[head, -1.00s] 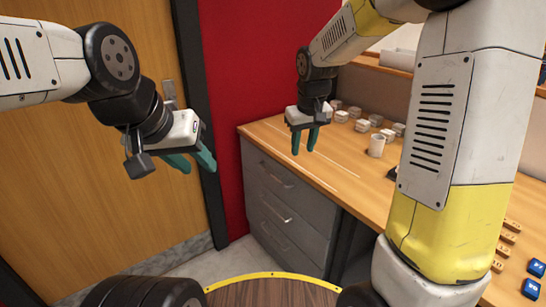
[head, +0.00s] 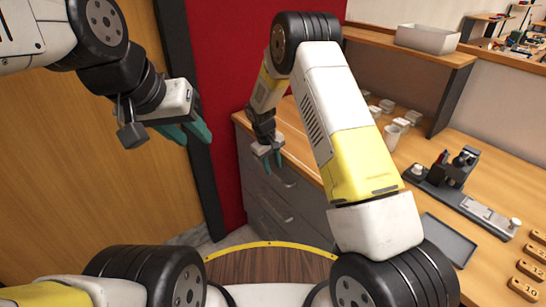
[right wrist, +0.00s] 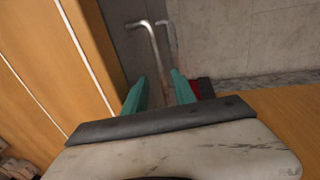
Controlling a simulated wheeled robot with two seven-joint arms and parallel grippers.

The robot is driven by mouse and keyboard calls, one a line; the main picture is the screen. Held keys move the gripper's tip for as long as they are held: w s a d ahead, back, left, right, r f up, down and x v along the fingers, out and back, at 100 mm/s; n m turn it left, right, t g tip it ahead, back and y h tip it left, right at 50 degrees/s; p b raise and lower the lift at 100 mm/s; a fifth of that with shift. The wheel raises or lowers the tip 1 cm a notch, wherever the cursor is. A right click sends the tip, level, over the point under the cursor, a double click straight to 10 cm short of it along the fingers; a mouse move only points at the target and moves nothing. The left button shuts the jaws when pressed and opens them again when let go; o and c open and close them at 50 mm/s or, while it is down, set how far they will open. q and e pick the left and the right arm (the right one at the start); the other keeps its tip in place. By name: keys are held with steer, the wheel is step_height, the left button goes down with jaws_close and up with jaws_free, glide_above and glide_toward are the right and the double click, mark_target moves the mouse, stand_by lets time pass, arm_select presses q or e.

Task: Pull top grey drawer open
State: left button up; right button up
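The grey drawer unit (head: 252,180) stands under the left end of the wooden desk. Its top drawer looks closed, with a metal handle (head: 288,182) partly beside my right gripper. My right gripper (head: 271,162) points down in front of the desk's edge by the top drawer. In the right wrist view its teal fingers (right wrist: 160,92) are apart and empty. The top handle (right wrist: 152,45) shows just beyond the fingertips, apart from them, with a second handle (right wrist: 170,40) behind it. My left gripper (head: 196,132) is open and empty in front of the door, away from the drawers.
The desk top (head: 300,130) is close beside my right gripper. It carries white cups (head: 391,137), a black marking machine (head: 455,168), a dark tray (head: 447,240) and several wooden number blocks (head: 525,288). A wooden door (head: 110,180) and red wall (head: 228,60) stand left.

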mark_target(275, 175)
steer(key=shift+w+d+f, duration=0.1)
steer(key=shift+d+f, duration=0.05)
steer(key=shift+f, duration=0.65)
steer(key=shift+w+d+f, duration=0.1)
steer(key=shift+d+f, duration=0.05)
steer(key=shift+f, duration=0.6)
jaws_close()
